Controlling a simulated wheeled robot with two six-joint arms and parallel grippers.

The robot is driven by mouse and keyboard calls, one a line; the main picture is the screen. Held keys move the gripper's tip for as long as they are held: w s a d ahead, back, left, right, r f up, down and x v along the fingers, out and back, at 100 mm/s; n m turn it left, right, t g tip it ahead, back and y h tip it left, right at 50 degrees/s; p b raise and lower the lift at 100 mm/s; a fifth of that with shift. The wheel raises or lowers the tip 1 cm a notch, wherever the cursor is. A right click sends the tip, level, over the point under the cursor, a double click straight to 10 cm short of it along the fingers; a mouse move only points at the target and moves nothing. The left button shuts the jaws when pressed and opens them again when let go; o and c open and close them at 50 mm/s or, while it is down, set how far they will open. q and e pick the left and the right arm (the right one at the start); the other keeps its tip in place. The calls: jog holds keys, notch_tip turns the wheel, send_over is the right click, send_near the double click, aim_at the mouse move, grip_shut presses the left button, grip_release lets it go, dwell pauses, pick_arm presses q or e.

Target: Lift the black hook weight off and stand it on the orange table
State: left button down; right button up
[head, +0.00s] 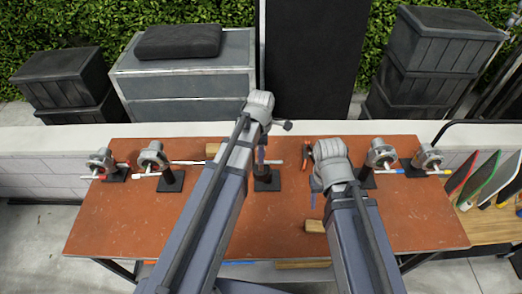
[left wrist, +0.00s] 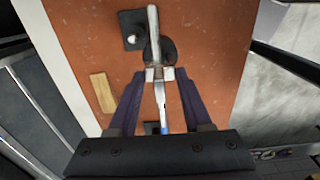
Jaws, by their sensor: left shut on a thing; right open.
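The black hook weight (left wrist: 167,50) shows in the left wrist view as a dark rounded shape just beyond my fingertips, partly covered by a silver bar (left wrist: 153,25) with a blue end. My left gripper (left wrist: 159,74) is shut at the weight's top beside the bar; the hook is hidden, and I cannot tell if it still touches the bar. In the head view my left gripper (head: 262,157) points down over the middle of the orange table (head: 120,225). My right gripper (head: 312,183) is open over the table, right of the middle, apart from the weight.
Grip heads on black-based posts stand at the left (head: 152,157) and right (head: 381,154) of the table. A black base (head: 267,183) stands in the middle. Wooden blocks lie at the back (head: 212,149) and front (head: 315,226). The front left of the table is bare.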

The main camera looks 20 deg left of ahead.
pick_arm(q)
jog(key=s, duration=0.2)
jog(key=s+d, duration=0.1)
jog(key=s, duration=0.1)
jog(key=shift+s+d, duration=0.1)
jog(key=shift+s, duration=0.05)
dwell(0.5)
